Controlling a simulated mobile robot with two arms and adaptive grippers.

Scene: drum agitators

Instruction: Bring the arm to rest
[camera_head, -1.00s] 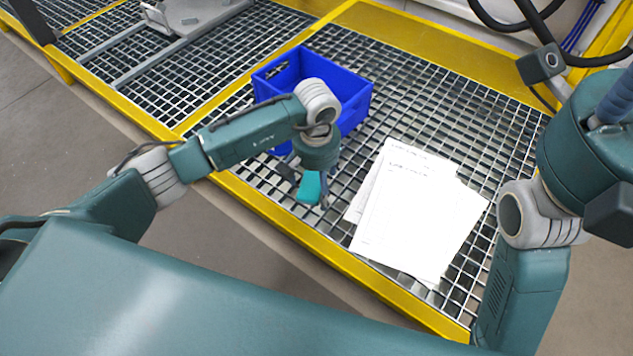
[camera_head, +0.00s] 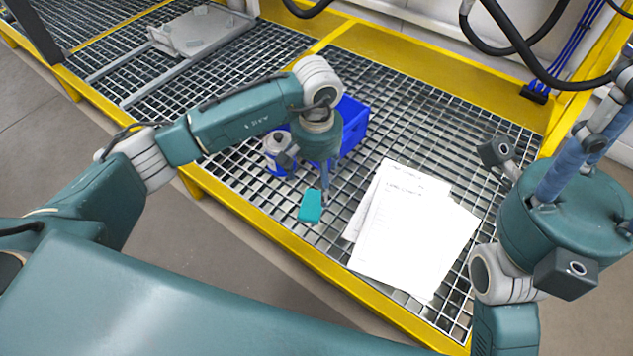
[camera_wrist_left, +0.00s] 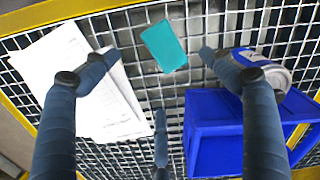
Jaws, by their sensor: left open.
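My left gripper (camera_head: 318,178) hangs fingers-down above the grating. Its fingers are spread and empty in the left wrist view (camera_wrist_left: 157,78). A teal block (camera_head: 310,206) lies on the grating below it. In the wrist view the block (camera_wrist_left: 163,45) shows beyond the fingertips, between two fingers, apart from them. My left arm stretches in from the left and hides part of the blue crate (camera_head: 355,128). My right arm is folded at the right. Its gripper (camera_head: 612,112) points up, with the fingertips unclear at the frame edge.
White papers (camera_head: 415,232) lie on the grating (camera_head: 455,110), right of the teal block. A yellow rail (camera_head: 290,250) edges the grating. Black hoses (camera_head: 530,70) hang at the back right. A grey plate (camera_head: 200,30) lies at the back left.

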